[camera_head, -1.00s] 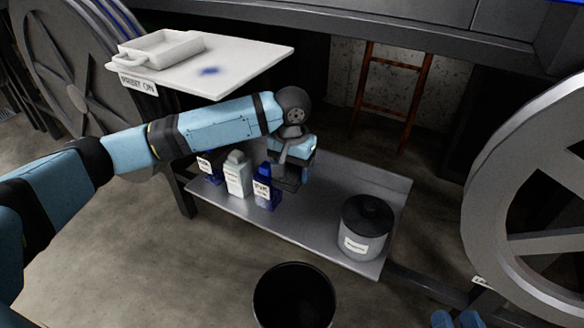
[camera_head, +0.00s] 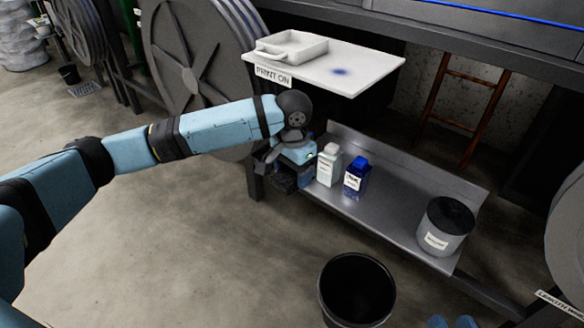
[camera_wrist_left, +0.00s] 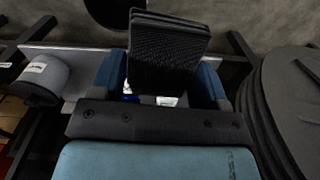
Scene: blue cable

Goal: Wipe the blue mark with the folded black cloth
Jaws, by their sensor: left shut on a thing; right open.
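The blue mark (camera_head: 340,72) is a small smudge on the white board (camera_head: 375,66) at the top of the head view. My left gripper (camera_head: 288,176) hangs lower than the board, at the left end of the metal shelf. In the left wrist view its blue fingers are shut on the folded black cloth (camera_wrist_left: 168,50), a dark ribbed stack. In the head view the cloth is hard to tell from the dark gripper parts. My right gripper (camera_head: 454,322) shows only as two blue tips, apart and empty, at the bottom edge.
A white tray (camera_head: 292,47) sits on the board, left of the mark. The shelf (camera_head: 395,215) holds a pale bottle (camera_head: 328,168), a blue bottle (camera_head: 356,176) and a lidded pot (camera_head: 443,230). A black bin (camera_head: 355,290) stands in front. Large wheels flank the board and shelf.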

